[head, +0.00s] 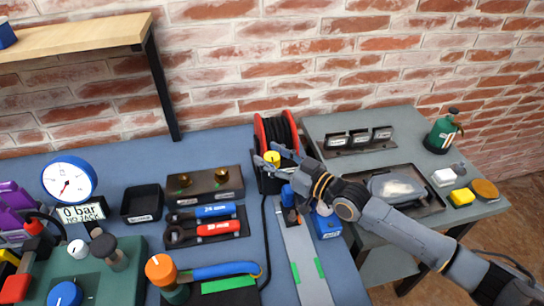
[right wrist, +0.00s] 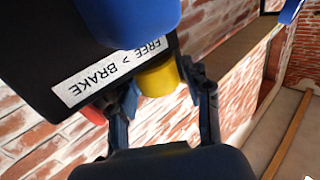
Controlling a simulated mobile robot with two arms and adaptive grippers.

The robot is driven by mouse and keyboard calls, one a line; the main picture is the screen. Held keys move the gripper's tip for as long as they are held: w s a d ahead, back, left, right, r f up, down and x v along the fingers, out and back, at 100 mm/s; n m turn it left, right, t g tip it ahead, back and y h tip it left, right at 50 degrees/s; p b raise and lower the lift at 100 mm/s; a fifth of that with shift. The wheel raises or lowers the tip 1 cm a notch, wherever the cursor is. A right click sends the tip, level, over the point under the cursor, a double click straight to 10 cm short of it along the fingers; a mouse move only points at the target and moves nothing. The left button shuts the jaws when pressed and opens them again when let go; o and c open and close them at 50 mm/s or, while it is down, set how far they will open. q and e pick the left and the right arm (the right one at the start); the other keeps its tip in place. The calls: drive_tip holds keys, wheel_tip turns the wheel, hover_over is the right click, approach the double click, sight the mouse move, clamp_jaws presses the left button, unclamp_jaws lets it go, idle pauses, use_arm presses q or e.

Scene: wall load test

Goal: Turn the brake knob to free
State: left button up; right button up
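The yellow brake knob (head: 271,159) is on the front of the hose reel (head: 279,132), a black drum with red rims, at the back middle of the bench. In the right wrist view the knob (right wrist: 158,78) is beside a white label reading "FREE > BRAKE" (right wrist: 108,72). My right gripper (head: 272,157) reaches in from the right. Its fingers (right wrist: 162,85) lie on both sides of the knob and seem to touch it. No pointer on the knob is visible, so its setting cannot be told. My left gripper is not in view.
A gauge (head: 68,181) stands at left beside a "0 bar NO JACK" display (head: 82,213). A tool tray (head: 206,228) and an orange knob (head: 160,269) are nearer. A blue box (head: 327,224) lies beneath my right arm. A grey side table (head: 400,130) adjoins at right.

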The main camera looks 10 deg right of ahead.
sight(272, 156)
drive_tip(key=shift+o, duration=0.2)
wheel_tip(272, 156, up, 10)
drive_tip(key=shift+r, duration=0.1)
idle(0.5)
